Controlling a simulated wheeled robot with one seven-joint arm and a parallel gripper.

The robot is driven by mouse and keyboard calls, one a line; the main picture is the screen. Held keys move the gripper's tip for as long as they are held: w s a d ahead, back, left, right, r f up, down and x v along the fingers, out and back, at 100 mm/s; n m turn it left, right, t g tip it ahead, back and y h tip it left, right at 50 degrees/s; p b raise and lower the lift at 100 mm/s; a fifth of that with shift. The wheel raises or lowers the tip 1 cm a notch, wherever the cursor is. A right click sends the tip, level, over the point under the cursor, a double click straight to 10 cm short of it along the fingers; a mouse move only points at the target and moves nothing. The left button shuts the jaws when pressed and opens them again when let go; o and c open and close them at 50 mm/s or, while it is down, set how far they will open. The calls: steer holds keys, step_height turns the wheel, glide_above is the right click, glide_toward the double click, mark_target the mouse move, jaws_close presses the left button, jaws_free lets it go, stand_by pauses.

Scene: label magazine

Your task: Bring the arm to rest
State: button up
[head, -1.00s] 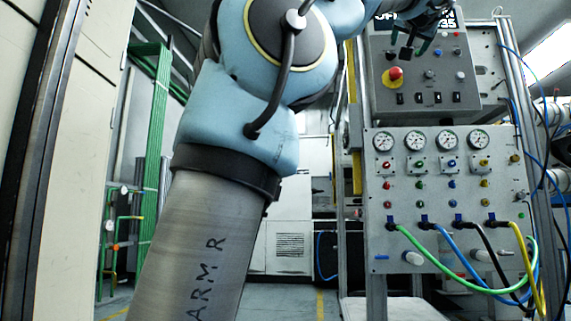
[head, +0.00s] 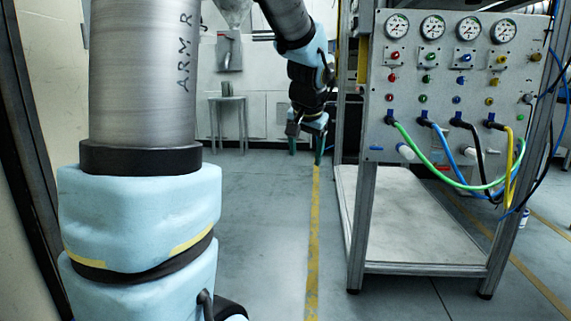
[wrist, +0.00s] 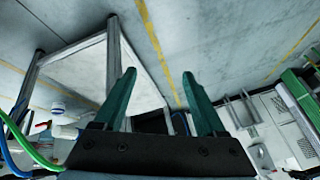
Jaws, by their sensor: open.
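My gripper (head: 306,148) is at the far end of my arm, low and left of the panel stand in the head view. Its green fingers point down there and look small and partly dark. In the wrist view, my gripper (wrist: 159,85) shows two green fingers spread well apart. Nothing is between them but floor and part of the stand behind. My arm's large grey tube and light blue joint fill the left of the head view.
A gauge panel (head: 450,92) with coloured hoses hangs on a metal frame at right, close to my gripper. Its bare lower shelf (head: 415,220) is below. A small table (head: 228,100) stands at the back. Floor (head: 265,235) is clear around a yellow line (head: 314,235).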

steer(key=s+a+f+n+g+p, duration=0.25)
steer(key=s+a+f, duration=0.3)
steer(key=s, duration=0.35)
steer(key=s+a+f+n+g+p, duration=0.2)
steer(key=s+a+f+n+p, duration=0.15)
steer(key=s+a, duration=0.35)
step_height(320, 180, up, 37)
steer(key=d+m+p, duration=0.1)
steer(key=p, duration=3.5)
steer(key=shift+s, duration=0.4)
